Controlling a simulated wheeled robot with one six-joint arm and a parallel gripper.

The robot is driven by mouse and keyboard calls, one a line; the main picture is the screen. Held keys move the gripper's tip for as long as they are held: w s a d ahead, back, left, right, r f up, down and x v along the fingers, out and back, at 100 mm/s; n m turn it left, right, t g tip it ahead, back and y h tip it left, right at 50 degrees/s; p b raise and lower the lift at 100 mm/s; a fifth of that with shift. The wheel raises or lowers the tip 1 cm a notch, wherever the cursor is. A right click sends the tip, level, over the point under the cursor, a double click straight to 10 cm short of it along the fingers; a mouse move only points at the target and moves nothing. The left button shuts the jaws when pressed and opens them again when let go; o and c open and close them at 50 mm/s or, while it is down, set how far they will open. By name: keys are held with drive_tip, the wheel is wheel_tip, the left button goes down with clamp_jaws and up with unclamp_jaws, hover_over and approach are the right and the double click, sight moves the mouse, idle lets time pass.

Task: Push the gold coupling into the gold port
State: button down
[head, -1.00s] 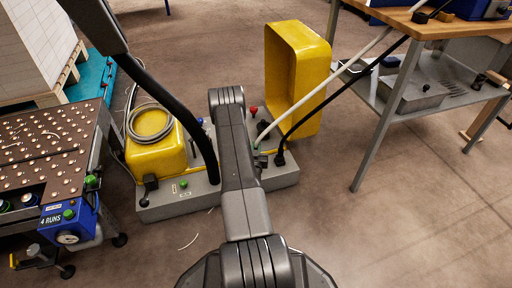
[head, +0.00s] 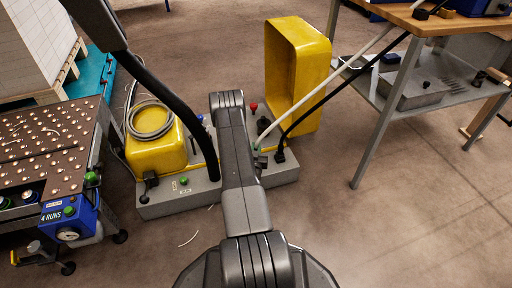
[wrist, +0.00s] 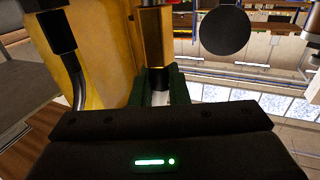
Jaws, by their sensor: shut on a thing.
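In the wrist view, my gripper (wrist: 158,88) has green fingers closed around the dark lower end of an upright gold piece. This gold piece (wrist: 152,38) looks like the gold coupling, with a grey band at its top. In the head view my own arm covers the gripper and coupling. It reaches over a grey floor unit (head: 180,207) with hoses and knobs. I cannot pick out the gold port in either view; my arm or the coupling may hide it.
A yellow box-like frame (head: 312,100) stands behind the unit. A yellow block (head: 160,157) with a coiled grey hose sits on its left. A black hose (head: 335,92) and a white hose (head: 345,72) run to the workbench (head: 440,22). Floor is clear at front right.

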drive_tip(key=shift+f, duration=0.25)
drive_tip(key=c, duration=1.3)
unclamp_jaws()
drive_tip(key=shift+s, duration=0.1)
drive_tip(key=s+p, duration=0.1)
drive_tip(key=s, duration=0.3)
drive_tip(key=s+p, duration=0.2)
drive_tip(key=s, duration=0.3)
drive_tip(key=s+a+p, duration=0.1)
drive_tip(key=s, duration=0.3)
drive_tip(key=shift+s, duration=0.3)
drive_tip(key=w+b, duration=0.1)
drive_tip(key=w, duration=0.3)
drive_tip(key=w+b, duration=0.1)
drive_tip(key=w, duration=0.4)
drive_tip(key=w+d+b, duration=0.1)
drive_tip(key=w+b, duration=0.1)
drive_tip(key=w, duration=0.3)
drive_tip(key=shift+r, duration=0.25)
drive_tip(key=shift+s, duration=0.1)
